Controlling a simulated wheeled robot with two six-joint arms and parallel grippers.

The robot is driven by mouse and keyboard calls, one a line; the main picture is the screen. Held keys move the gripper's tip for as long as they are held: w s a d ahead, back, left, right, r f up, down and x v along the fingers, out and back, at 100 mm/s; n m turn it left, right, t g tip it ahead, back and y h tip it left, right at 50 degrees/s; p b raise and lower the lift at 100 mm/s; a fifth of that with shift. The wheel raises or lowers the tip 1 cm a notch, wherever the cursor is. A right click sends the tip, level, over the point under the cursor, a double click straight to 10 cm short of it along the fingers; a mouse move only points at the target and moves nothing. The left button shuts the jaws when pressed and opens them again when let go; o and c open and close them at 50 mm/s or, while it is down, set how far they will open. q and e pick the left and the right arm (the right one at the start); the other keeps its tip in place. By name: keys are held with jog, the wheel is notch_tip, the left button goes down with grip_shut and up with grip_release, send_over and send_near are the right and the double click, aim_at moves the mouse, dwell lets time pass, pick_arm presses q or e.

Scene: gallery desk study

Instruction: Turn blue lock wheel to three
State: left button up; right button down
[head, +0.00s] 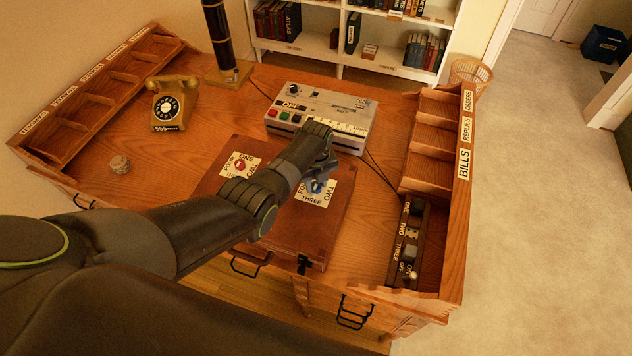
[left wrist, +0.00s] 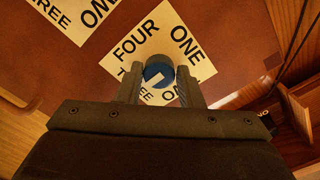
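The blue lock wheel (head: 317,186) sits on a cream number plate at the right of the brown box (head: 325,225). ONE is hidden by my arm in the head view; FOUR is partly covered. My left gripper (head: 322,166) is over this wheel, pointing down. In the left wrist view my left gripper (left wrist: 159,82) has a finger on each side of the blue wheel (left wrist: 157,72). The fingers look apart; I cannot tell whether they touch it. A pale mark shows on the wheel, but its heading is unclear. My right gripper is out of view.
A red wheel (head: 240,164) is on the box's left plate. Behind the box stands a grey device (head: 318,115) with buttons. A yellow telephone (head: 172,104) is at left. A wooden rack (head: 432,140) and switch panel (head: 405,240) line the right edge.

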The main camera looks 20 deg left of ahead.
aim_at(316, 185)
pick_arm(q)
jog(key=o, duration=0.3)
jog(key=shift+r, duration=0.1)
jog(key=shift+r+b, duration=0.4)
jog(key=shift+r, duration=0.85)
notch_tip(316, 185, up, 15)
jog(key=shift+f+b, duration=0.1)
jog(key=shift+b, duration=0.9)
